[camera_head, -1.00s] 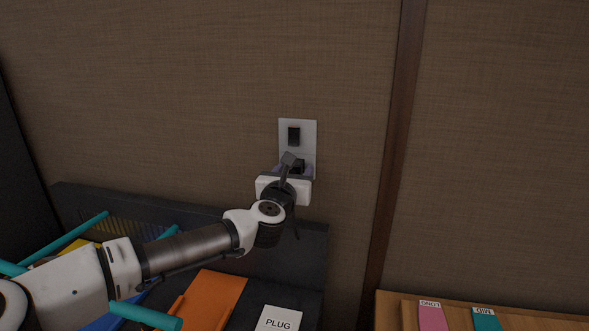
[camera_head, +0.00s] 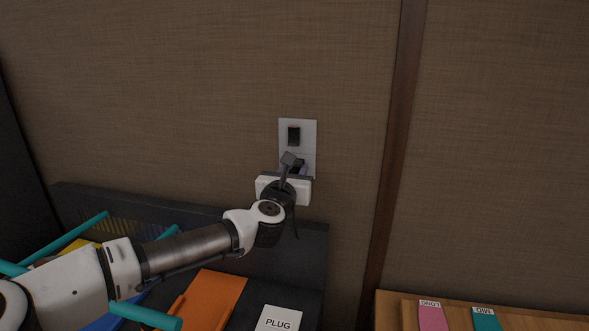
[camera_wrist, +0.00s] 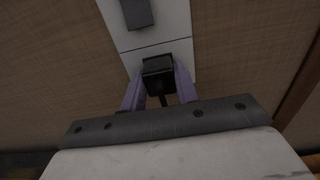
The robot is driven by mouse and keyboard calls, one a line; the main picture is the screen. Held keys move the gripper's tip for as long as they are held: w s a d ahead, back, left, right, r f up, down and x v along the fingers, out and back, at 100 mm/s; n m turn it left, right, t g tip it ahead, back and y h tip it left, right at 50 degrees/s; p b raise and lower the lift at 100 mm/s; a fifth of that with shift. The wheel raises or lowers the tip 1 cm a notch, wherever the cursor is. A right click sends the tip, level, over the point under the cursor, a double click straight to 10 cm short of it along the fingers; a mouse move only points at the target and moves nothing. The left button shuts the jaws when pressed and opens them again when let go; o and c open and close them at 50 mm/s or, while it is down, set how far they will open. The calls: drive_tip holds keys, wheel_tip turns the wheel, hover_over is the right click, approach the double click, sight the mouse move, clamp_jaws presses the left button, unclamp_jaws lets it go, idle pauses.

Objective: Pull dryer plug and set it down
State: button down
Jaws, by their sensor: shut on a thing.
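A pale wall plate (camera_head: 311,137) is fixed on the brown wall, with a dark switch or plug (camera_head: 294,136) in its upper part. The black dryer plug (camera_wrist: 158,75) is at the plate's lower part in the wrist view, with a dark cord running down from it. My gripper (camera_wrist: 157,80) has purple fingers on both sides of the plug and is shut on it. In the head view my gripper (camera_head: 298,167) covers most of the plug. I cannot tell whether the plug is still seated in the outlet.
Below is a dark counter with a white card reading PLUG (camera_head: 279,319) and an orange mat (camera_head: 215,298). Teal bars (camera_head: 146,316) stand at left. A wooden board with pink (camera_head: 432,316) and teal (camera_head: 487,319) tags lies at right.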

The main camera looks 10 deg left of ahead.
sight(293, 172)
drive_tip(key=shift+s, duration=0.15)
drive_tip(key=shift+s, duration=2.85)
